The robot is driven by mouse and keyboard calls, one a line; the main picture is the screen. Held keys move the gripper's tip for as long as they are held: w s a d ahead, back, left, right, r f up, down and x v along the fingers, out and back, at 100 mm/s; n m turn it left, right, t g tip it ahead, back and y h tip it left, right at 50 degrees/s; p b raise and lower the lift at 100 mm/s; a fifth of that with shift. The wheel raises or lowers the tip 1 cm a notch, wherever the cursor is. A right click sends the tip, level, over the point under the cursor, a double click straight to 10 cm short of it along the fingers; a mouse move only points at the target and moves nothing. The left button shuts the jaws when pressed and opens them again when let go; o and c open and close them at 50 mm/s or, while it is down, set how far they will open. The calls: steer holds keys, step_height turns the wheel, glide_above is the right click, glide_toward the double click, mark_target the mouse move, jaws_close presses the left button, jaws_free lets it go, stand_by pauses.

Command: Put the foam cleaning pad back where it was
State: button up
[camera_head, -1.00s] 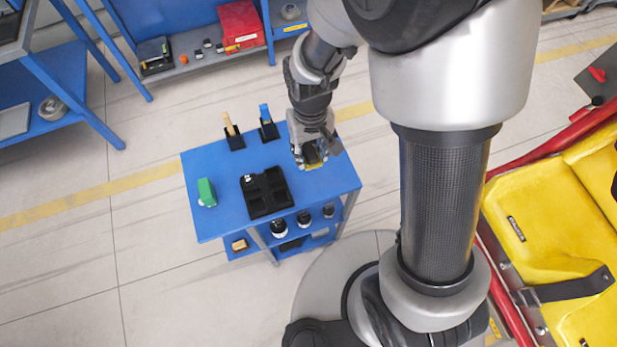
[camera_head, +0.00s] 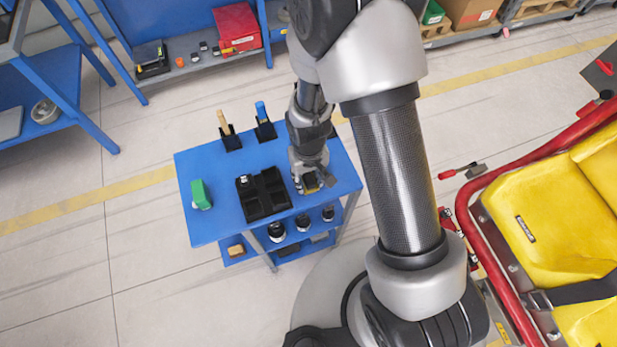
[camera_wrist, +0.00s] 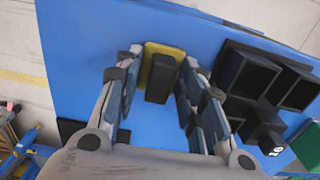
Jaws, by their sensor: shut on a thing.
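The foam cleaning pad (camera_head: 312,187) is yellow with a black block on top. It also shows in the wrist view (camera_wrist: 150,64), between my two fingers. My gripper (camera_head: 310,181) is shut on it, with the fingers at either side of the black block. The pad is over the right part of the blue cart top (camera_head: 206,226), right of the black tray. I cannot tell whether its underside touches the surface.
A black compartment tray (camera_head: 264,195) and a green block (camera_head: 201,195) stand to the left. Two black holders with a wooden-handled tool (camera_head: 225,123) and a blue-handled one (camera_head: 262,114) stand behind. Dark round items (camera_head: 276,230) sit on the lower shelf. Yellow seats (camera_head: 540,220) are at right.

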steer(key=o, duration=0.9)
steer(key=shift+o, duration=0.2)
step_height(320, 180, up, 13)
steer(key=p, duration=0.3)
step_height(320, 180, up, 8)
steer(key=t, duration=0.1)
glide_above(309, 178)
steer(key=d, duration=0.3)
steer(key=s+d+r+m+t, duration=0.1)
steer(key=s+d+r, duration=0.3)
steer(key=s+r, duration=0.2)
steer(key=s+d+r+m+t, duration=0.2)
steer(key=s+r, duration=0.5)
steer(key=r, duration=0.4)
steer(key=shift+s+d+t, duration=0.25)
steer(key=shift+d+t, duration=0.05)
steer(key=shift+d, duration=0.55)
steer(key=shift+f, duration=0.15)
